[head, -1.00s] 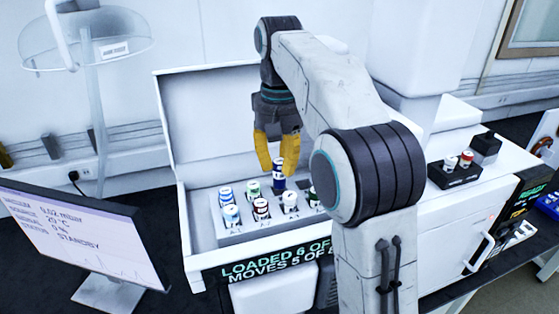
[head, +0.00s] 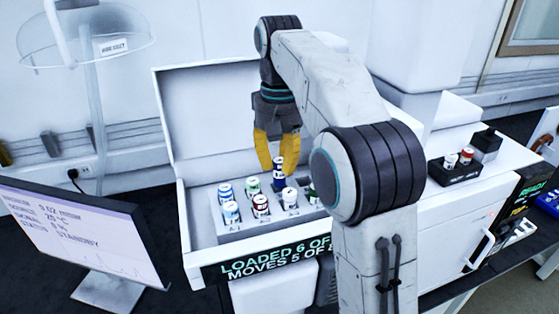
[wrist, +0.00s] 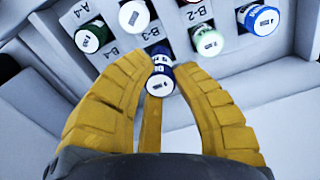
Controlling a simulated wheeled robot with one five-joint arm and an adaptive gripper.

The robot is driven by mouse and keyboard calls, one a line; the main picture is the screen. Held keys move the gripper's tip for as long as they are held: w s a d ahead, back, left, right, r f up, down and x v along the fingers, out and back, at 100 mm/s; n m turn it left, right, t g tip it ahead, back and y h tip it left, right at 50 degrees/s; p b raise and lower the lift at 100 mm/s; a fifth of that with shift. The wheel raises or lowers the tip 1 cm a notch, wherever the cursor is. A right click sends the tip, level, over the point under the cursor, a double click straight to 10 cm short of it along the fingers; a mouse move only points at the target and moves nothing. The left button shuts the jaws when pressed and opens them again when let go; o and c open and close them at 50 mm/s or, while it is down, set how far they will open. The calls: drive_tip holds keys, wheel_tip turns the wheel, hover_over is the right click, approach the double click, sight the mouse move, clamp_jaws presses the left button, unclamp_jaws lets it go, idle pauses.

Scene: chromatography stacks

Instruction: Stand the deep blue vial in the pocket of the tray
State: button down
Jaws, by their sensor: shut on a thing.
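The deep blue vial (head: 279,172) has a white cap and stands about upright between the yellow fingers of my gripper (head: 276,157). In the wrist view my gripper (wrist: 158,88) is shut on the vial (wrist: 160,72) near its cap. The tray (head: 262,225) is a grey block with labelled pockets inside the open white case. The vial is at the tray's back row, with a dark pocket at its lower end in the wrist view. Its bottom is hidden, so I cannot tell how deep it sits.
Several capped vials stand in the tray, including a pale green one (head: 253,186) and a dark red one (head: 261,206) close by. The case lid (head: 205,115) rises behind. A black holder (head: 452,173) with two vials is at right, a monitor (head: 72,235) at left.

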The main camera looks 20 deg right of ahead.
sight(280, 174)
drive_tip(key=shift+f+b, duration=0.65)
drive_tip(key=shift+f, duration=0.35)
drive_tip(key=shift+f, duration=0.4)
drive_tip(key=shift+f+b, duration=0.2)
drive_tip(key=shift+b, duration=0.2)
drive_tip(key=c, duration=0.6)
unclamp_jaws()
drive_tip(key=shift+d, duration=0.15)
drive_tip(key=shift+o, duration=0.2)
drive_tip(key=shift+r, duration=0.1)
